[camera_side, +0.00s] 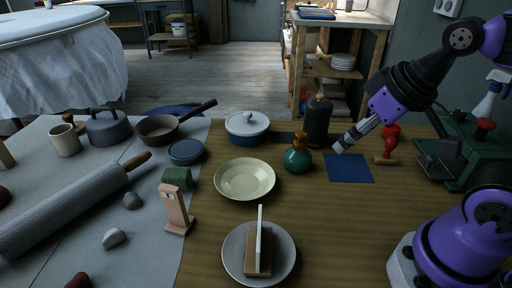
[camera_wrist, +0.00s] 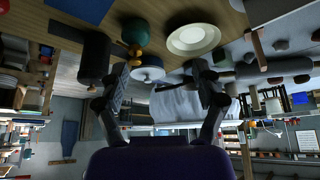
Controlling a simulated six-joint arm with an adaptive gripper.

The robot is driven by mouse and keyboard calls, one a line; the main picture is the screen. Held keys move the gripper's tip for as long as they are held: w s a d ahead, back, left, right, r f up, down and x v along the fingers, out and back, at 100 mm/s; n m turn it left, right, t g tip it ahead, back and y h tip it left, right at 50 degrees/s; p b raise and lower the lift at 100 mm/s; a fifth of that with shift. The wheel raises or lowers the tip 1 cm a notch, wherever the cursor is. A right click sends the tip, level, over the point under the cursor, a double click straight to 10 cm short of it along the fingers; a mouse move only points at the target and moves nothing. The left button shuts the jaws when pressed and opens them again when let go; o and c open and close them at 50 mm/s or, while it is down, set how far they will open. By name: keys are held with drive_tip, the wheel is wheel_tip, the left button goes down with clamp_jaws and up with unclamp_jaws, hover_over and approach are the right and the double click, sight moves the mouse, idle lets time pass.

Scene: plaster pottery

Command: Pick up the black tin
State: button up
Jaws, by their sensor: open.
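The black tin (camera_side: 317,122) stands upright at the back of the wooden table, a dark cylinder with a small brownish top. In the wrist view, which looks upside down, a dark cylinder that appears to be the same tin (camera_wrist: 95,56) is left of the left finger. My gripper (camera_side: 343,144) is to the right of the tin in the side view, tilted down to the left above the blue mat. In the wrist view my gripper (camera_wrist: 160,78) has its fingers wide apart, with nothing held between them.
A green bottle with an orange top (camera_side: 298,159) stands just in front of the tin. A blue mat (camera_side: 349,169) and a red-handled tool (camera_side: 389,146) lie to the right. A lidded blue-and-white pot (camera_side: 247,128) and a cream bowl (camera_side: 244,180) are to the left.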

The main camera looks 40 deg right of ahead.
idle(0.4)
drive_tip(key=n+g, duration=0.3)
drive_tip(key=n, duration=0.2)
hover_over(317, 114)
drive_tip(key=s+a, duration=0.1)
drive_tip(key=a, duration=0.2)
drive_tip(key=shift+n+g+y, duration=0.5)
drive_tip(key=shift+n+g, duration=0.1)
drive_tip(key=shift+n, duration=0.2)
drive_tip(key=d+f, duration=0.1)
drive_tip(key=d, duration=0.1)
drive_tip(key=w+d+f, duration=0.1)
drive_tip(key=d+f, duration=0.1)
drive_tip(key=w+d+f, duration=0.1)
drive_tip(key=d, duration=0.1)
drive_tip(key=shift+d+f, duration=0.15)
drive_tip(key=shift+f, duration=0.15)
drive_tip(key=f, duration=0.4)
drive_tip(key=w+f, duration=0.1)
drive_tip(key=f, duration=0.1)
drive_tip(key=shift+a+f, duration=0.2)
drive_tip(key=shift+a, duration=0.05)
drive_tip(key=c, duration=1)
